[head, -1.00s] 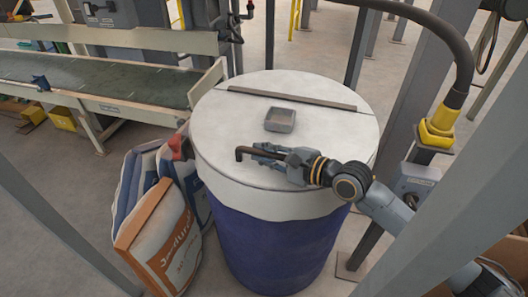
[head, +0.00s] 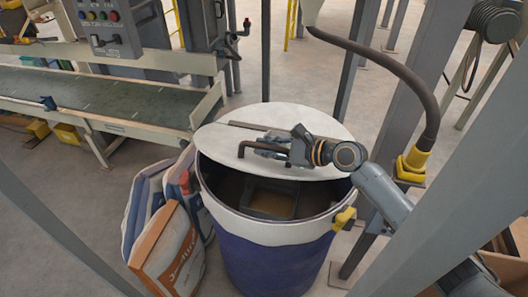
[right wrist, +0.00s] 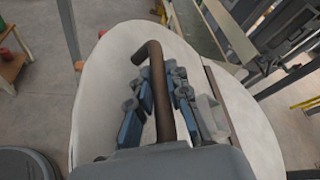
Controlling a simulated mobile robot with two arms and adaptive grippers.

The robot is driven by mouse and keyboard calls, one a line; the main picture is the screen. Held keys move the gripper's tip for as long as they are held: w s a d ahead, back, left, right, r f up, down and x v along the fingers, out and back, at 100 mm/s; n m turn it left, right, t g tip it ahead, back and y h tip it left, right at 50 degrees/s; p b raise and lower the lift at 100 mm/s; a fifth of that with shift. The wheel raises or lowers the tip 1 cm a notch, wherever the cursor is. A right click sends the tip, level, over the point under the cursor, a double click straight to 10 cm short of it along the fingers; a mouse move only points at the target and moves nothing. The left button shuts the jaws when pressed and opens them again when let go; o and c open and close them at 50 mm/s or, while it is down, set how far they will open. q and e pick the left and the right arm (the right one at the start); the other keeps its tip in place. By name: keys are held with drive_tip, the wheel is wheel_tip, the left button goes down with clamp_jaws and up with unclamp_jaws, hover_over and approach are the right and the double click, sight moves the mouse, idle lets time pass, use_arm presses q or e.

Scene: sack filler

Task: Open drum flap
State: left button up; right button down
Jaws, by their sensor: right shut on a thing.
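The drum (head: 275,262) is blue with a white top band. Its white flap (head: 222,150) is raised at the front, with the rear part of the lid still lying flat behind the hinge strip. The gap shows the dark inside. My right gripper (head: 272,147) is above the flap, shut on its dark bent handle (head: 246,145). In the right wrist view the handle (right wrist: 158,80) runs between the blue-grey fingers of my right gripper (right wrist: 160,98). My left gripper is not in view.
A dark rectangular tray (head: 268,202) shows inside the drum. Sacks (head: 165,235) lean at the drum's left. A conveyor (head: 100,92) stands at the back left, and grey posts (head: 385,130) stand close on the right.

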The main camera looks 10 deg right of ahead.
drive_tip(key=w+r, duration=0.1)
drive_tip(key=w+d+r+p, duration=0.1)
drive_tip(key=r, duration=0.1)
drive_tip(key=shift+w+r, duration=0.1)
drive_tip(key=shift+r, duration=0.15)
drive_tip(key=shift+w+d+r+p, duration=0.15)
drive_tip(key=shift+w+r+p, duration=0.15)
drive_tip(key=shift+w+p, duration=0.15)
drive_tip(key=c, duration=1.3)
unclamp_jaws()
drive_tip(key=shift+f, duration=0.15)
drive_tip(key=shift+s, duration=0.1)
drive_tip(key=v, duration=1.2)
